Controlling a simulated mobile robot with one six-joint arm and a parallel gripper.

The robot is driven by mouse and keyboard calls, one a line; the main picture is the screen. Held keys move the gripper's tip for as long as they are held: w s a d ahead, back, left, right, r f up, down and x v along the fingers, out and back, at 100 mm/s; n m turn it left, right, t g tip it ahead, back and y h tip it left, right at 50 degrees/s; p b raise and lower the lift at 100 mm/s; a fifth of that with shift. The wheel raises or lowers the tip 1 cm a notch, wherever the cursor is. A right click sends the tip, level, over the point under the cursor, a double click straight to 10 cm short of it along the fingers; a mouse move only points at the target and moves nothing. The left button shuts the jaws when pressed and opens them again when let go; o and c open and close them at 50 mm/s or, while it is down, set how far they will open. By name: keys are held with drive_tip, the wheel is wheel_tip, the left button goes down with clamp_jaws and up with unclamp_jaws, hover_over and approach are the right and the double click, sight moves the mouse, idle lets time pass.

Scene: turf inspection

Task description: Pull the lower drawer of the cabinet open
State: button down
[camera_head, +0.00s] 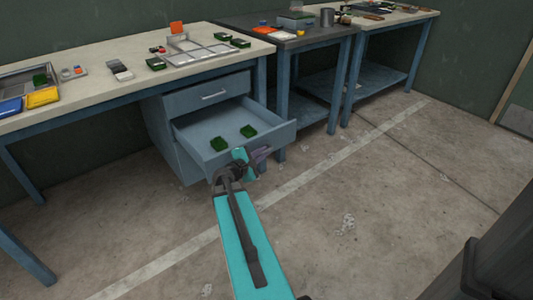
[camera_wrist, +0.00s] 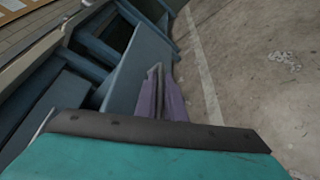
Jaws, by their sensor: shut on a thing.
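The blue-grey cabinet (camera_head: 180,150) stands under the left workbench. The upper drawer (camera_head: 207,95) is closed, with a light bar handle. My gripper (camera_head: 260,156) is at the lower drawer's front, with its fingers shut on the handle, which is mostly hidden behind them. In the wrist view the purple-grey fingers (camera_wrist: 162,98) meet the drawer front (camera_wrist: 138,68).
The left workbench (camera_head: 125,75) holds trays, a grid box and small coloured parts. A dark bench (camera_head: 285,40) and another light bench (camera_head: 395,17) stand to the right. Their blue legs are near the drawer's right side.

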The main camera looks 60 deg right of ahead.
drive_tip(key=shift+w+a, duration=0.1)
drive_tip(key=shift+w, duration=0.05)
drive_tip(key=c, duration=2.1)
unclamp_jaws()
drive_tip(key=shift+p+v, duration=6.55)
drive_tip(key=shift+v, duration=0.35)
